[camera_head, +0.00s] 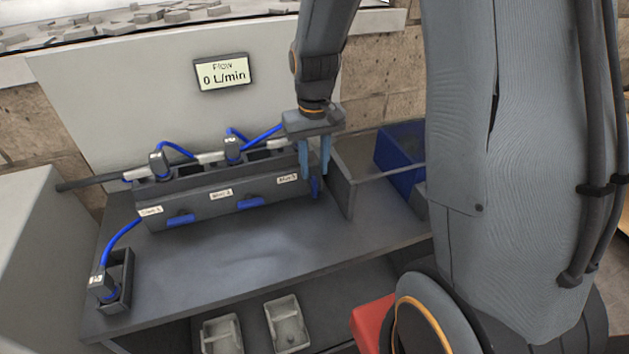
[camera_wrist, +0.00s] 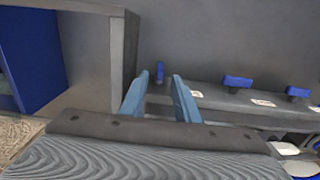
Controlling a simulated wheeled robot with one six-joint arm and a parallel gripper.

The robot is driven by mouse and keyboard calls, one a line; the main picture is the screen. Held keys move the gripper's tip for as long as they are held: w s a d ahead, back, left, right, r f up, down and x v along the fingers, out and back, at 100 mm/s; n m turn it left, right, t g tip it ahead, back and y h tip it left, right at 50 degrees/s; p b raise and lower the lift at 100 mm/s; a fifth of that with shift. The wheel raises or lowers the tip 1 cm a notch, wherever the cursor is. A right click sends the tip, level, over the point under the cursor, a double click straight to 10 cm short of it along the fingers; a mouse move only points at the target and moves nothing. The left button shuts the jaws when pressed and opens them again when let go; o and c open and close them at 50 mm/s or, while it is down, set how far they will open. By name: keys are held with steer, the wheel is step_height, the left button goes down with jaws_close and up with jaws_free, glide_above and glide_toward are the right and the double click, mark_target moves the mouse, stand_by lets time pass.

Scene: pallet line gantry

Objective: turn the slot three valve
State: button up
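The slot three valve is a small blue handle (camera_head: 315,187) at the right end of the grey valve block (camera_head: 205,205), beside the Slot 3 label (camera_head: 287,179). In the wrist view this handle (camera_wrist: 160,72) points across the block's length, unlike the other two blue handles. My gripper (camera_head: 315,174) is above it, pointing down, with its two blue fingers apart. In the wrist view the handle shows just beyond the gap between the fingertips (camera_wrist: 158,80). I cannot tell whether they touch it. The flow display (camera_head: 223,76) reads 0 L/min.
Slot one (camera_head: 181,218) and slot two (camera_head: 250,203) handles lie along the block. Blue hoses run to plugs (camera_head: 158,164) behind it. A grey partition (camera_head: 341,183) and a blue bin (camera_head: 402,156) stand right of my gripper.

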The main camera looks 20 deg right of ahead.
mark_target(314, 178)
steer(key=shift+f+p, duration=0.5)
steer(key=shift+f, duration=2.4)
jaws_close()
